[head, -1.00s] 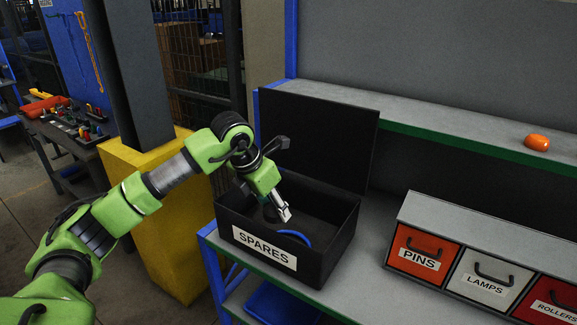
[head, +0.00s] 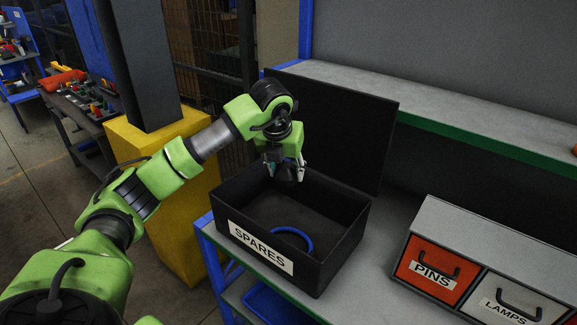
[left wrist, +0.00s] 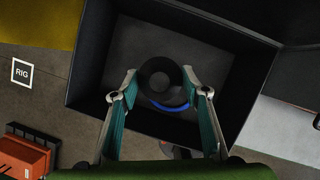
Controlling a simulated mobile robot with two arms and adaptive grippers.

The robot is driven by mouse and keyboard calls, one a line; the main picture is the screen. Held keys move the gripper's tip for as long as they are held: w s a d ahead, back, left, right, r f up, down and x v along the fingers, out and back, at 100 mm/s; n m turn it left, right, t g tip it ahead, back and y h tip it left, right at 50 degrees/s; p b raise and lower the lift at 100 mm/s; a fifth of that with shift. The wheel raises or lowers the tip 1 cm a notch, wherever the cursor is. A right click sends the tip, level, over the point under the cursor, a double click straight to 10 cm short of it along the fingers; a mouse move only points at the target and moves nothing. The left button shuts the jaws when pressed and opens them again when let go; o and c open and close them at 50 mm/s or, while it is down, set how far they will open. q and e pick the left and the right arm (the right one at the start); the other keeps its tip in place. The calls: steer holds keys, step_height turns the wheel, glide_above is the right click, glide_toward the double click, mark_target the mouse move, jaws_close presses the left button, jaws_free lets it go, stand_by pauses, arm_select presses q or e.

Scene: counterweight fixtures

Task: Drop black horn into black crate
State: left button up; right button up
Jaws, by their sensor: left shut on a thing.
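The black crate (head: 338,247) stands open on the bench, with a "SPARES" label on its front and its lid raised behind. It also shows in the left wrist view (left wrist: 92,62), below my gripper. My left gripper (head: 287,172) points down over the back part of the crate. It is shut on the black horn (head: 289,175), a dark round piece partly hidden by the fingers. In the left wrist view the horn (left wrist: 160,76) sits between the two fingertips (left wrist: 157,90), over the crate's opening. My right gripper is not in view.
A blue ring (head: 292,237) lies inside the crate; part of it shows in the left wrist view (left wrist: 168,107). Labelled drawers (head: 430,266) stand to the right. A shelf (head: 470,132) runs behind. A yellow post base (head: 165,190) stands left of the bench.

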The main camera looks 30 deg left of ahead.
mark_target(288, 180)
arm_select(q)
steer(key=x, duration=0.1)
steer(key=b+x, duration=0.1)
steer(key=x, duration=0.2)
steer(key=shift+d+f, duration=0.25)
steer(key=shift+s+r, duration=0.25)
steer(key=shift+s, duration=0.15)
steer(key=o, duration=1.3)
steer(key=shift+w+f, duration=0.15)
steer(key=shift+w, duration=0.05)
steer(key=shift+s, duration=0.1)
steer(key=v, duration=1.2)
steer(key=shift+f, duration=0.1)
